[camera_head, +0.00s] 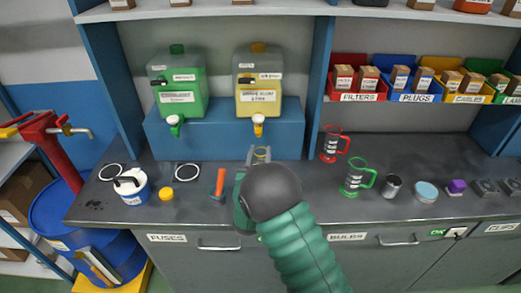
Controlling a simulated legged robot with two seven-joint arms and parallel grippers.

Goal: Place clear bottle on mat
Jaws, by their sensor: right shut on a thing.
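My right arm comes in from the bottom and its dark, rounded wrist hides much of the hand. My right gripper (259,158) is at the back of the counter, below the yellow dispenser's tap, shut on what looks like the clear bottle (262,154). Only a small, yellowish see-through part of the bottle shows, and its base is hidden. Two dark round mats with white rims, a left mat (111,172) and a right mat (187,172), lie on the counter to the left. I cannot tell which one the task means. My left gripper is not in view.
A green dispenser (178,85) and a yellow dispenser (258,82) stand on a blue stand (225,132). A white-and-blue container (132,188), yellow cap (166,194) and orange-handled tool (219,184) lie left. Red jug (331,145) and green jug (354,178) stand right.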

